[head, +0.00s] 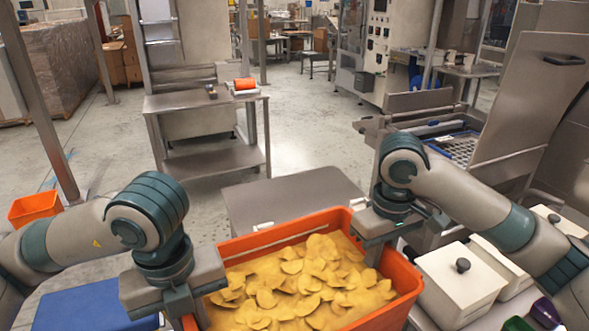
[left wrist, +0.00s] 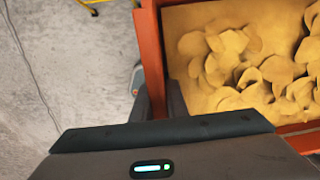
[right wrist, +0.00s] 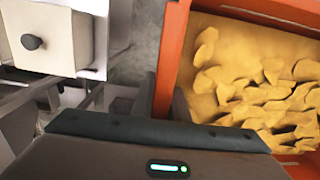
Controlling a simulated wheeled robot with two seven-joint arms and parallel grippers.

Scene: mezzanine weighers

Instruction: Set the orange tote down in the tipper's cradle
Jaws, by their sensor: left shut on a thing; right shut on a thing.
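The orange tote (head: 405,276), filled with yellow chip-like pieces, is in front of me at the bottom of the head view. My left gripper (head: 188,308) is shut on its left wall, which also shows in the left wrist view (left wrist: 150,55). My right gripper (head: 374,252) is shut on its right wall, which also shows in the right wrist view (right wrist: 172,60). The tote looks about level; its underside is hidden. A flat grey steel surface (head: 290,192) lies just beyond it. I cannot tell for sure which part is the tipper's cradle.
White lidded boxes with black knobs (head: 458,284) stand close on the right. A steel machine with a raised panel (head: 535,95) is behind them. A blue flat thing (head: 85,307) is at lower left, an orange bin (head: 35,206) farther left. A steel table (head: 205,103) stands ahead; floor around it is open.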

